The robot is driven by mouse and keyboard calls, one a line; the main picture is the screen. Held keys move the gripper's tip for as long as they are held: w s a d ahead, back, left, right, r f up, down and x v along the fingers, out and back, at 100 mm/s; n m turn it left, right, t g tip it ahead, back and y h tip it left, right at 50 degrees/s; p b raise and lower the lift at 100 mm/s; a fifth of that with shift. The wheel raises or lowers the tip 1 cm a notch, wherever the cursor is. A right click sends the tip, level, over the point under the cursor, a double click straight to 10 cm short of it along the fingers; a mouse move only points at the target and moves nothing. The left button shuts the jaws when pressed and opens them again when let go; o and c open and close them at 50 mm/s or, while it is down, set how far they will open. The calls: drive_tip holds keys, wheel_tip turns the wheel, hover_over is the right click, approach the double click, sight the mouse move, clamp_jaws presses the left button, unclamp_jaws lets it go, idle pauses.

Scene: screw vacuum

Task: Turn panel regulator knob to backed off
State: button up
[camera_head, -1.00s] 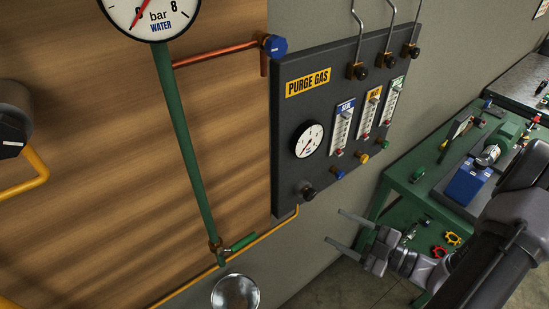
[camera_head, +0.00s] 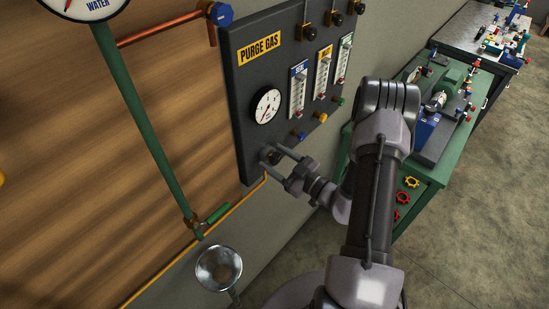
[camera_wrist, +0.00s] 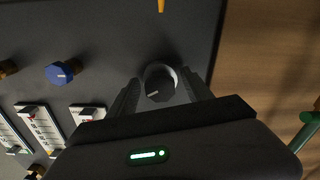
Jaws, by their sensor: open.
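The black regulator knob (camera_wrist: 159,84) sits on the dark purge gas panel (camera_head: 262,70), below the round gauge (camera_head: 267,106). It shows between my fingers in the wrist view, with a pale mark on its face. In the head view the knob (camera_head: 272,156) is partly hidden by my gripper. My gripper (camera_head: 273,154) is open, its two fingers reaching to the panel on either side of the knob. In the wrist view the gripper (camera_wrist: 162,92) has a finger on each side of the knob; whether they touch it I cannot tell.
A blue knob (camera_wrist: 60,73) and flowmeters (camera_head: 298,88) sit near the regulator knob. A yellow pipe (camera_head: 187,247) runs along the wall below the panel. A metal funnel (camera_head: 219,268) stands below left. A green bench (camera_head: 434,167) with equipment is at the right.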

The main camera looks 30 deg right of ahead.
drive_tip(key=shift+w, duration=0.1)
clamp_jaws()
drive_tip(key=shift+n, duration=0.3)
